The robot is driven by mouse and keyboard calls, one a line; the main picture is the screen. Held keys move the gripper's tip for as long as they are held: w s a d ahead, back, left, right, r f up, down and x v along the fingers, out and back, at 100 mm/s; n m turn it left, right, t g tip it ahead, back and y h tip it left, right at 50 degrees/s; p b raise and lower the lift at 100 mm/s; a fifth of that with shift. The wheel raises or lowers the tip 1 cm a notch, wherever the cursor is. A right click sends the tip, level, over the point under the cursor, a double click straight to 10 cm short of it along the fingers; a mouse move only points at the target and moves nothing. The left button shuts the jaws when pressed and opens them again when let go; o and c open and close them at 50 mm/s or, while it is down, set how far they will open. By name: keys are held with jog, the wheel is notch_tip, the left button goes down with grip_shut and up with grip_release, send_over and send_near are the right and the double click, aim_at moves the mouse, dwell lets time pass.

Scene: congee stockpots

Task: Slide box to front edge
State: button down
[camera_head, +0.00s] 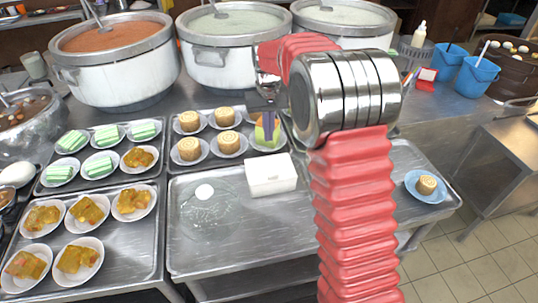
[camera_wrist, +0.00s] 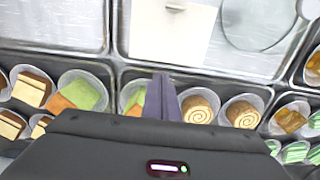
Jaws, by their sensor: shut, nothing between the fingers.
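The white box (camera_head: 270,177) sits on the bare metal tray (camera_head: 225,250), near that tray's back edge. In the wrist view the box (camera_wrist: 170,32) is at the top, just beyond the fingertips. My gripper (camera_head: 268,128) is shut and empty, with its fingers pointing down on the far side of the box, over the dessert tray. It shows in the wrist view as dark purple fingers (camera_wrist: 160,85) held together. The fingers appear apart from the box. A small plate with a green and orange cake (camera_head: 265,133) is partly hidden by the fingers.
A clear glass lid with a white knob (camera_head: 205,192) lies left of the box. Several plates of rolls (camera_head: 189,121) stand behind it, with large stockpots (camera_head: 235,65) farther back. The metal tray is clear in front of the box. A blue plate (camera_head: 427,186) with a roll is at right.

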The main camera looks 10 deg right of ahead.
jog(key=shift+w+f, duration=0.15)
jog(key=shift+f, duration=0.05)
jog(key=shift+f, duration=5)
